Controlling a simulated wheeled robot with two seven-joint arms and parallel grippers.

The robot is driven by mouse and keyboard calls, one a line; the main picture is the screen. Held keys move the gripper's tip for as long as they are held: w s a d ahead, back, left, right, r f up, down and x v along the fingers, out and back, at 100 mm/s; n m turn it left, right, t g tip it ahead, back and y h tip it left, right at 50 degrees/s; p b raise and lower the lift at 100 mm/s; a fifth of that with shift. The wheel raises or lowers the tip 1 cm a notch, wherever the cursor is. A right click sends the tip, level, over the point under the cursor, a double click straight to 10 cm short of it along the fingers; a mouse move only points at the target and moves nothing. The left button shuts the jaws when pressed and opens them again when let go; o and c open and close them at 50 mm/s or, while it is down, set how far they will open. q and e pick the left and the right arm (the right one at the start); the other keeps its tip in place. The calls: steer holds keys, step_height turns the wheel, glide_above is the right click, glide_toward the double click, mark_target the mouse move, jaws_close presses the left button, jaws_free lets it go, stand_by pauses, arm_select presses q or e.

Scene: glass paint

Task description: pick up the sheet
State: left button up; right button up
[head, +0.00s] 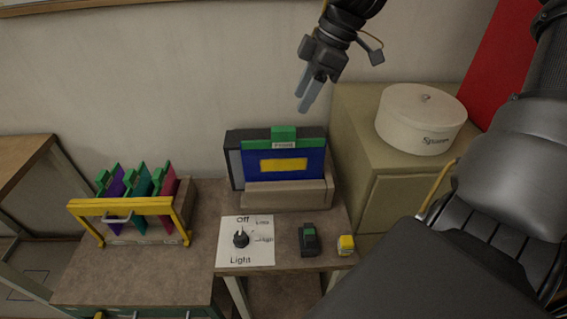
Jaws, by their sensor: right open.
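A blue sheet (310,158) with a yellow rectangle and a green tab at its top stands upright in a beige holder (285,199) on the table. The tab's label seems to read "Front". Three more sheets with green clips stand in a yellow-framed rack at the left: a purple sheet (117,187), a teal sheet (137,190) and a red sheet (166,190). My right gripper (306,100) is open and empty. It points down in front of the wall, appearing above the blue sheet in the picture and apart from it. My left gripper is not in view.
A white round box (421,119) stands on a cabinet (402,196) at the right. My arm covers the lower right.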

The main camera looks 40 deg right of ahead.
mark_target(286, 128)
steer(key=x, duration=0.5)
steer(key=shift+p, duration=0.35)
steer(key=shift+w+a+f, duration=0.15)
steer(key=shift+a+f, duration=0.1)
steer(key=shift+f, duration=0.05)
steer(key=shift+f, duration=0.2)
steer(key=shift+p+x, duration=0.8)
steer(key=shift+x, duration=1.6)
steer(key=shift+r, duration=0.1)
jaws_close()
